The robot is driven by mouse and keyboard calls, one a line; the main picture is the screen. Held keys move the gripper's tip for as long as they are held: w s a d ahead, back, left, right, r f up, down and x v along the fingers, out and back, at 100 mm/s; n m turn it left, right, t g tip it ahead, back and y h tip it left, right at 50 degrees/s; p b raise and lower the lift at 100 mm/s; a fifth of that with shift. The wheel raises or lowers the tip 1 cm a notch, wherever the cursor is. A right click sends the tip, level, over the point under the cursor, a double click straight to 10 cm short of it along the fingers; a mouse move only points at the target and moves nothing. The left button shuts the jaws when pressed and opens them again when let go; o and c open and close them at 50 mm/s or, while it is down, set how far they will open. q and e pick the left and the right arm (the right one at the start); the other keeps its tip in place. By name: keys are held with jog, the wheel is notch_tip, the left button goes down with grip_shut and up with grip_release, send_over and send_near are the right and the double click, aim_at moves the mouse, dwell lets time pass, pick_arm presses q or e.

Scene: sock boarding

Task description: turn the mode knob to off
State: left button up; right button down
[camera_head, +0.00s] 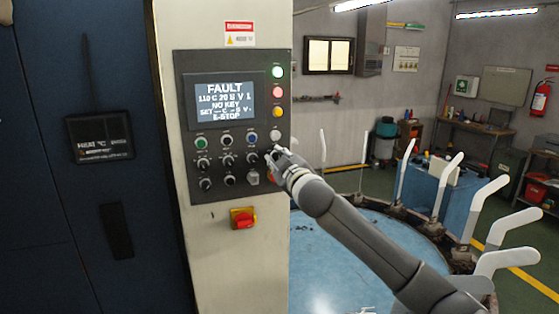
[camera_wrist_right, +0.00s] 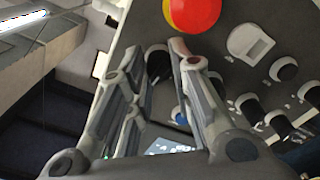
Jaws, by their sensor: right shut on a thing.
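My right gripper (camera_head: 275,157) is at the panel's right edge, at the row of black knobs. In the right wrist view, the fingers of my right gripper (camera_wrist_right: 157,52) are on either side of a black knob, which I take to be the mode knob (camera_wrist_right: 157,68), and are shut on it. Its label and pointer cannot be read. The gripper hides this knob in the head view.
A red and yellow emergency stop button (camera_wrist_right: 192,12) and a grey key switch (camera_wrist_right: 250,44) are close to the fingers. Other black knobs (camera_head: 203,163) are to the left. A blue round table (camera_head: 330,265) is at right.

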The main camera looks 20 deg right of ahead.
jog(key=shift+f+n, duration=0.1)
jog(key=shift+n, duration=0.4)
jog(key=c, duration=1.3)
grip_release()
